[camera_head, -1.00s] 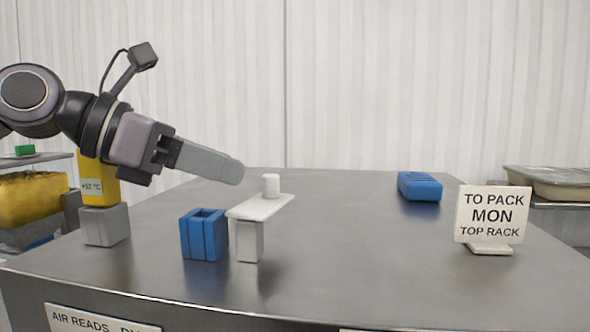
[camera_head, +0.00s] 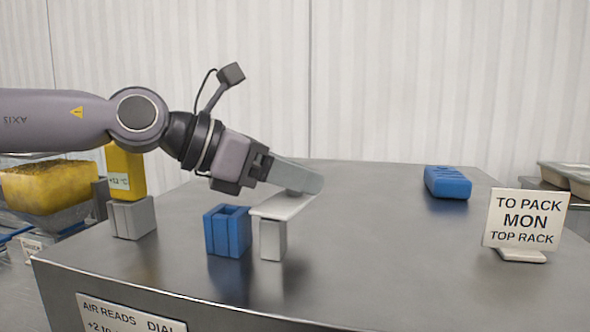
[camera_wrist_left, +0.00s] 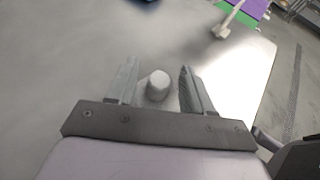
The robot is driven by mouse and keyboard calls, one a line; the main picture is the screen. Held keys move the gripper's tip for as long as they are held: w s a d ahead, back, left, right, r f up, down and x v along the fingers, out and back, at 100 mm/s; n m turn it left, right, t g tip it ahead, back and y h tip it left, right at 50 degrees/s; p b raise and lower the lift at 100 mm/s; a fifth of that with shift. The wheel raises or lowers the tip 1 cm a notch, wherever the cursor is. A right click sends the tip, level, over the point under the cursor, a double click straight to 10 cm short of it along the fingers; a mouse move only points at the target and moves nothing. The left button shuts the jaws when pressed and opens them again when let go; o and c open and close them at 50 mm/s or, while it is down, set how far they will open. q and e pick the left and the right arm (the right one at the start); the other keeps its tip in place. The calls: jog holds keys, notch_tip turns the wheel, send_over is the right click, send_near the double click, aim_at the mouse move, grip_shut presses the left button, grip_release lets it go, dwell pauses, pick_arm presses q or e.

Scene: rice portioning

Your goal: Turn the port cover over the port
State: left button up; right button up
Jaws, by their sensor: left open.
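The port cover (camera_head: 276,208) is a flat white plate on top of a short grey post (camera_head: 273,240). In the head view my finger hides the knob. My left gripper (camera_head: 308,180) is open, with its fingers reaching down over the plate; it also shows in the left wrist view (camera_wrist_left: 158,70). I cannot tell which opening is the port. A blue block with an open top (camera_head: 228,232) stands just left of the post. My right gripper is not in view.
A yellow device (camera_head: 124,165) stands in a grey holder (camera_head: 132,218) on the left. A blue object (camera_head: 447,182) lies at the back right, and a "TO PACK MON" sign (camera_head: 525,218) stands at the right. The metal table (camera_head: 390,255) between is clear.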

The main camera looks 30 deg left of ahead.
pick_arm(q)
jog(key=shift+w+d, duration=0.1)
grip_shut()
jog(key=shift+f, duration=0.1)
dwell(0.3)
